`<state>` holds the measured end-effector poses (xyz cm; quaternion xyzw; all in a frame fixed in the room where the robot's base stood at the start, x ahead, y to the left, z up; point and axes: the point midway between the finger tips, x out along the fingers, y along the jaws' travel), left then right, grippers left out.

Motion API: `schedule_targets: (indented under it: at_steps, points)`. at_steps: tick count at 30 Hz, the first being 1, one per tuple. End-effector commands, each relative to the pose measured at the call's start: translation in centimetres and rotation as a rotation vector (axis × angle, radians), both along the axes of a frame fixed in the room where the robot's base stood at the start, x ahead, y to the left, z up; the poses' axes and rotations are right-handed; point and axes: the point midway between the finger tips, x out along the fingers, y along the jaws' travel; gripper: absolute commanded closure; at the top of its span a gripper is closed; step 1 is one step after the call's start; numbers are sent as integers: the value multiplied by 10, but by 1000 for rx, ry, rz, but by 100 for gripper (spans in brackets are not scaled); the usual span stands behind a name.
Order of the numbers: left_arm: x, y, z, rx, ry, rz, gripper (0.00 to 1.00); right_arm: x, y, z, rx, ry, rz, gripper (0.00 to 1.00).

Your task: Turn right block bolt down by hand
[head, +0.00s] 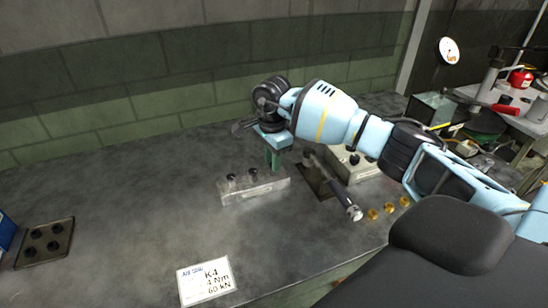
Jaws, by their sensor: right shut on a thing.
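A grey metal block (256,190) sits on the dark bench near the middle, with dark bolts (253,172) standing on its top. My right gripper (274,164) points down at the right end of this block. Its fingers are shut on the right block bolt, which they hide. A second pale block (351,164) with dark bolts stands further right, partly behind my right arm. My left gripper is out of view.
A dark-handled tool (335,184) with a silver end lies right of the block. Several brass pieces (373,214) lie near the front edge. A sign card (206,281) and a dark tray with knobs (45,242) are at left. The left bench is mostly clear.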

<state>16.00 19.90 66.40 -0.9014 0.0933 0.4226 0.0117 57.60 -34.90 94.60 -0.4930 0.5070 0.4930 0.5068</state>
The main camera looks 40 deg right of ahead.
Motion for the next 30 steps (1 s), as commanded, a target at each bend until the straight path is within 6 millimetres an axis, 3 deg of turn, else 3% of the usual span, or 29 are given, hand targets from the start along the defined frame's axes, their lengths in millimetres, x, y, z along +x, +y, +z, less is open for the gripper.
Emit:
schedule_targets:
  at_steps: [30]
  points:
    - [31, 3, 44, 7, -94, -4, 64, 4, -2, 3, 2, -3, -964, 100]
